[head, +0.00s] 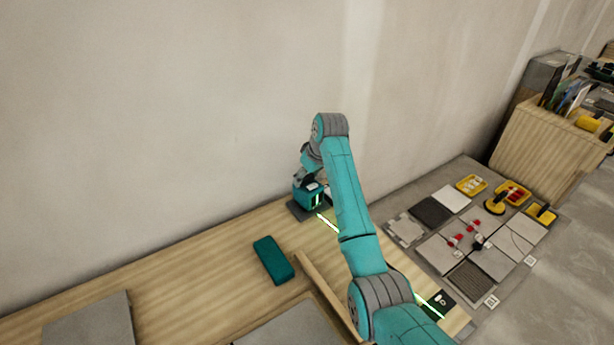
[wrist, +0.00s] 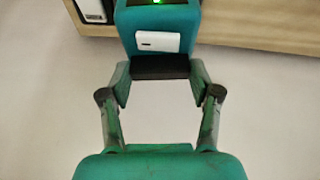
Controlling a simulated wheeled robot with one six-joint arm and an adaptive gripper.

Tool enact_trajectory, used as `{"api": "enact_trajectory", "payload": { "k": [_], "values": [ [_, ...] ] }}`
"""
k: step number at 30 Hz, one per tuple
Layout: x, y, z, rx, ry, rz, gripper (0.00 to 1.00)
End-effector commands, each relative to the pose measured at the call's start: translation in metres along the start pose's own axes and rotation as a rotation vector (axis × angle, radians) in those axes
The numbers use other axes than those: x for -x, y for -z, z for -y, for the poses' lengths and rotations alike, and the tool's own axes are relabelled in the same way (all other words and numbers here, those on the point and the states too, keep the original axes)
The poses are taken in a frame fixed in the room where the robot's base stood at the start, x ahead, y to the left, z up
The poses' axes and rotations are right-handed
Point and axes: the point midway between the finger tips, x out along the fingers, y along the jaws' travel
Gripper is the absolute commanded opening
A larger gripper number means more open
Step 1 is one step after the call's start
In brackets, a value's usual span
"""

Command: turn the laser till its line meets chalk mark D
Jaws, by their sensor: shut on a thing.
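The laser (head: 307,198) is a small teal box on a dark base plate (head: 297,211), at the back of the wooden bench by the wall. Its bright green line (head: 327,223) runs forward and right across the bench, passes behind my arm and shows again on a dark plate (head: 440,301) at the right. My gripper (head: 312,181) is at the laser. In the wrist view the laser (wrist: 160,20) shows a green light and a white label, and my gripper (wrist: 160,84) is shut on it. I cannot make out chalk mark D.
A dark teal case (head: 272,260) lies on the bench (head: 200,265), left of a wooden strip (head: 325,290). Grey slabs lie at the front. At right, grey floor tiles (head: 490,262), yellow trays (head: 471,184) and a wooden crate (head: 545,145) stand. My arm hides part of the bench.

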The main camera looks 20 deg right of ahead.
Motion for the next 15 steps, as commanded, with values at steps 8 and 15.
{"api": "enact_trajectory", "payload": {
  "k": [8,15],
  "values": [
    [-0.0005,-0.0006,0.0006,0.073,0.03,0.001,0.28],
    [-0.0006,-0.0007,0.0007,0.071,0.03,0.001,0.75]
  ]
}}
